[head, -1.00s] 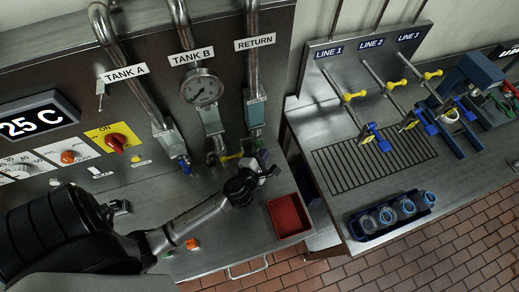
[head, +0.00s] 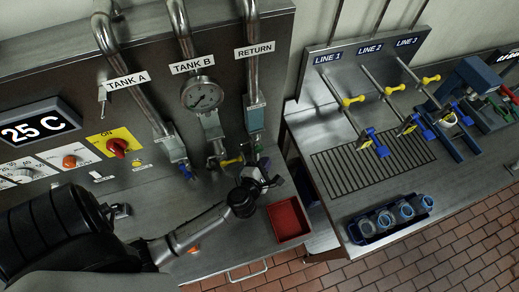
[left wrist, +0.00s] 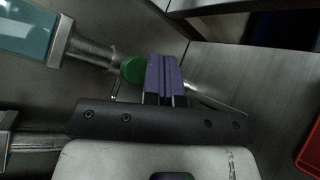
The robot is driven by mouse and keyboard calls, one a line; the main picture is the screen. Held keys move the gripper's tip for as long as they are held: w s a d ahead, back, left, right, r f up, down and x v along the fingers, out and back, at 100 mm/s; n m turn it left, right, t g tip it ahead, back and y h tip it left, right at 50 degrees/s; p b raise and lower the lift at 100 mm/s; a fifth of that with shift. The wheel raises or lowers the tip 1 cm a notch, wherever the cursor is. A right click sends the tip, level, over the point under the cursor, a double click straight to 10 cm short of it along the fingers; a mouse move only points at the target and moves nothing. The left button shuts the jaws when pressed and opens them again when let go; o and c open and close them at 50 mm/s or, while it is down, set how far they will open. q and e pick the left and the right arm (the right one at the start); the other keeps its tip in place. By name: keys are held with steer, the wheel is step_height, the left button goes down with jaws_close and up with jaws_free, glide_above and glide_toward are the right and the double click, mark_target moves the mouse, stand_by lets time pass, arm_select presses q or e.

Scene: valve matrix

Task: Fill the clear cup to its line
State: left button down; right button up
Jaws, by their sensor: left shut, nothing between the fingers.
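Several clear cups with blue rims (head: 406,210) stand in a dark blue tray (head: 366,241) on the right bench. The fill line is too small to see. My left gripper (head: 268,178) is shut and empty, just in front of the green valve under the RETURN pipe (head: 253,85). In the left wrist view its purple fingers (left wrist: 164,78) are together beside the round green part (left wrist: 133,69), and I cannot tell whether they touch it. LINE 1, LINE 2 and LINE 3 taps (head: 353,101) have yellow knobs and blue handles. My right gripper is out of view.
TANK A (head: 127,81) and TANK B (head: 191,66) pipes come down to valves with blue and yellow handles. A drain grate (head: 374,159) lies below the line taps. A gap separates the two benches.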

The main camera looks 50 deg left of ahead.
arm_select(q)
steer(key=shift+s+d, duration=0.25)
steer(key=shift+d, duration=0.25)
steer(key=shift+s+d, duration=0.2)
steer(key=shift+d, duration=0.25)
